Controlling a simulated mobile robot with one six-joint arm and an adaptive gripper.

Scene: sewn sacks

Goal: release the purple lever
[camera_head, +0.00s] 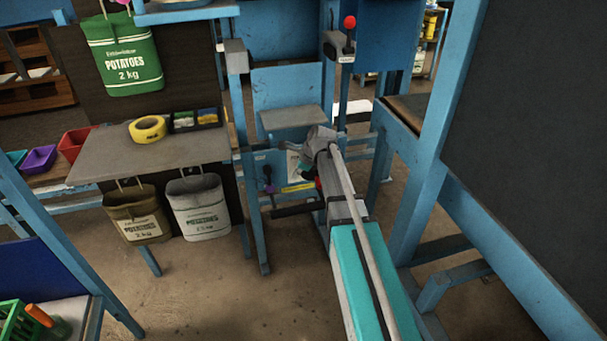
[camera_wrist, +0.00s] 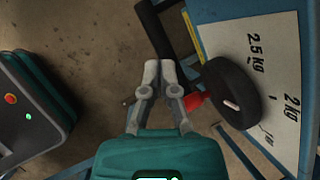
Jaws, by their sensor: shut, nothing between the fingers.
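The purple lever (camera_head: 270,187) shows small in the head view, on the blue frame left of my wrist. Its exact position is too small to read, and I cannot pick it out in the wrist view. My gripper (camera_wrist: 159,72) is shut and empty in the wrist view, with its fingertips together beside a black bar. In the head view my wrist and arm hide the fingertips. The lever and my gripper look apart.
A black wheel (camera_wrist: 232,92) and a red knob (camera_wrist: 196,102) are right of my fingers, by a weight-marked plate (camera_wrist: 262,45). Sacks hang left: green (camera_head: 125,55), brown (camera_head: 137,215) and white (camera_head: 198,207). A grey table (camera_head: 120,160) carries yellow tape (camera_head: 148,129).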

